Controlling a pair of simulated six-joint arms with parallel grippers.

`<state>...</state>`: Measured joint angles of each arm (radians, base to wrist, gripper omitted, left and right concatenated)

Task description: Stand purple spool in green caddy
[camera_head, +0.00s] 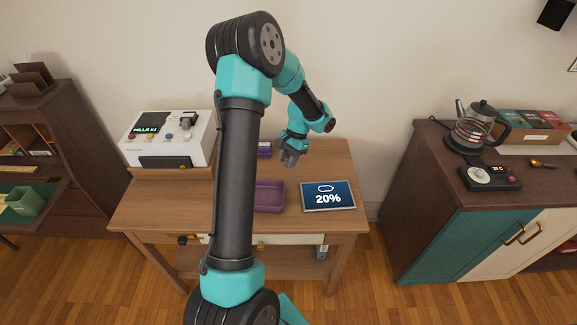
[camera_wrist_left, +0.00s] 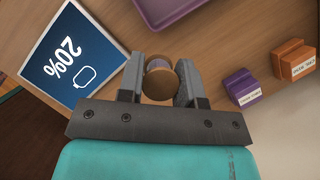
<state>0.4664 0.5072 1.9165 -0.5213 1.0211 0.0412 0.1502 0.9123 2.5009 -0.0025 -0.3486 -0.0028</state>
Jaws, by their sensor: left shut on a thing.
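My left gripper (camera_head: 289,156) is over the back right part of the wooden table, near the wall. In the left wrist view it is shut on a spool (camera_wrist_left: 159,84) with brown wooden ends and a narrow pale purple band between them. The spool sits between the two grey fingers, with one round end facing the camera. In the head view I cannot make out the spool. A green open-topped container (camera_head: 27,202), which looks like the green caddy, stands on the green surface of the dark furniture at far left. My right gripper is not in view.
The table (camera_head: 330,165) bears a purple tray (camera_head: 270,196), a tablet showing 20% (camera_head: 328,196), a purple block (camera_wrist_left: 241,86) and an orange block (camera_wrist_left: 293,60). A white machine (camera_head: 168,140) stands at left. A cabinet with a kettle (camera_head: 483,122) is at right.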

